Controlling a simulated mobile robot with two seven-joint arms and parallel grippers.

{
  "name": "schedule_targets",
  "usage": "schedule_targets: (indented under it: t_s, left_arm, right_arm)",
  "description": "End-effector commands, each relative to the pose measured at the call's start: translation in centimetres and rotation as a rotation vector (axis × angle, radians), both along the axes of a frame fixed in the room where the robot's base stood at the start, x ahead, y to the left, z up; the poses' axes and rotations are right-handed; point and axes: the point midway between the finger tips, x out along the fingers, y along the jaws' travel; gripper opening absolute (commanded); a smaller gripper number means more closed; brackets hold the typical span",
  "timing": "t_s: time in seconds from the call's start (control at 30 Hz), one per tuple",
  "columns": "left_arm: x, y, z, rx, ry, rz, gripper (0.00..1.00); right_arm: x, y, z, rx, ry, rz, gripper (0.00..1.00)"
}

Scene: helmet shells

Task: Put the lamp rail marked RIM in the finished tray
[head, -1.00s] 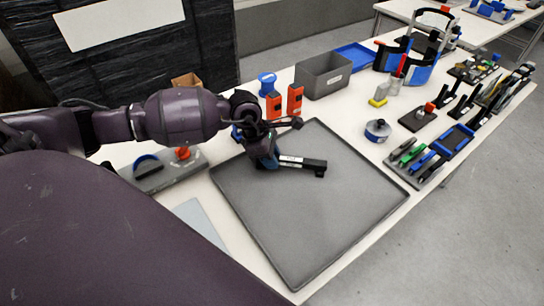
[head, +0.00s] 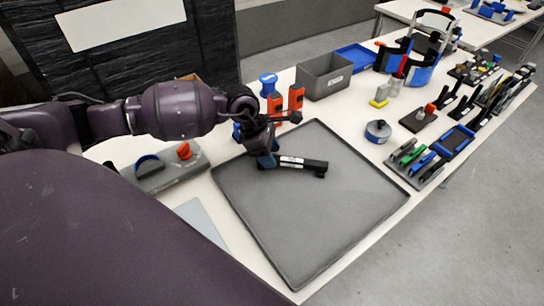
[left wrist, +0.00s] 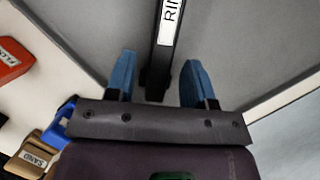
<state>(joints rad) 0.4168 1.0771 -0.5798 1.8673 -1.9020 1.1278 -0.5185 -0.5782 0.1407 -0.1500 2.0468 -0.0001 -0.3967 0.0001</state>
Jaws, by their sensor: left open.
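The lamp rail (head: 303,164) is a black bar with a white label and a small block at its right end. It lies on the large grey tray (head: 310,225), near the tray's back left. My left gripper (head: 266,159) is open with blue fingers, at the rail's left end. In the left wrist view the rail (left wrist: 158,75) runs between the two spread fingers (left wrist: 158,62), with a gap on each side. Its label reads "RI" and a cut-off letter. My right gripper is not in view.
A round canister (head: 378,131) and a holder with coloured clips (head: 418,161) stand to the right. Most of the tray is bare.

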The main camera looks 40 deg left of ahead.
Motion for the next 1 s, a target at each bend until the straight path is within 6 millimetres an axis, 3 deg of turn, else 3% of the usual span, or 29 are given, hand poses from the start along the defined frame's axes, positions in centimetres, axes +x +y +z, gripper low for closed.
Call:
schedule_targets:
  t_s: [0.3,0.5,1.0]
  left_arm:
    - [-1.0,2.2,5.9,0.002,-0.003,-0.001,0.49]
    - [-1.5,3.1,8.4,0.001,-0.002,0.0,0.49]
    - [-1.7,3.5,9.4,0.0,0.0,0.0,0.49]
  right_arm:
    - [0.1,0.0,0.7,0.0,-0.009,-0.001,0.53]
    - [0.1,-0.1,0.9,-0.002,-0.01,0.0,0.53]
    - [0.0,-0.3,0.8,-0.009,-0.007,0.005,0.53]
